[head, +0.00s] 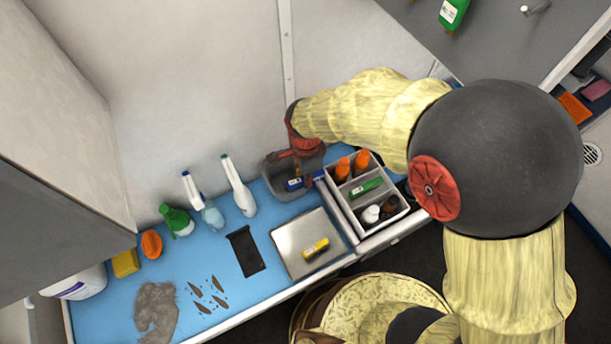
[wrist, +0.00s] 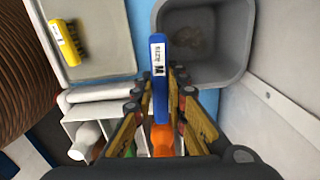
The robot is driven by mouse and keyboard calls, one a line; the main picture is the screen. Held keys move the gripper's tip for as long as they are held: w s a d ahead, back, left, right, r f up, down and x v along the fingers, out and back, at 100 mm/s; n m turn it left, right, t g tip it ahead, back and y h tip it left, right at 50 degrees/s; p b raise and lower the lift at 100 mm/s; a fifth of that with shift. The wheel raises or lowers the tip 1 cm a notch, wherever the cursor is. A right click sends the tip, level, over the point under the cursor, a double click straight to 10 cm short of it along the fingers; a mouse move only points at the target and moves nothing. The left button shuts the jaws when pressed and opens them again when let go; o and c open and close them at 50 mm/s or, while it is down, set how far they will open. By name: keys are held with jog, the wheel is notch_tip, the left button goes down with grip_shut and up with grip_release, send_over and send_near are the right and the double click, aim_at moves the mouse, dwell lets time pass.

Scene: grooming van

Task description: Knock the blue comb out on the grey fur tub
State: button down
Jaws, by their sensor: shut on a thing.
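The blue comb (wrist: 159,75) is between my gripper's fingers (wrist: 161,92), and the jaws are shut on it. Its blue end with a white label points away from the fingers, beside the near left edge of the grey fur tub (wrist: 246,40). The tub is open, with a darker brownish patch on its floor. In the head view the grey tub (head: 272,178) stands against the wall at the back of the blue counter. My gripper (head: 308,168) is over its right side, and the blue comb (head: 294,184) shows there. The comb's teeth are hidden. I cannot tell whether comb and tub touch.
A divided caddy (head: 362,236) with several bottles stands right of the tub. A metal tray (head: 290,240) with a yellow-handled item (head: 316,249) lies in front. Spray bottles (head: 238,188) stand to the left. A dark strip (head: 246,251) and a fur clump (head: 157,308) lie on the counter.

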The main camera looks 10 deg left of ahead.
jog(key=shift+r+p, duration=2)
jog(key=shift+r, duration=0.85)
jog(key=shift+f, duration=0.1)
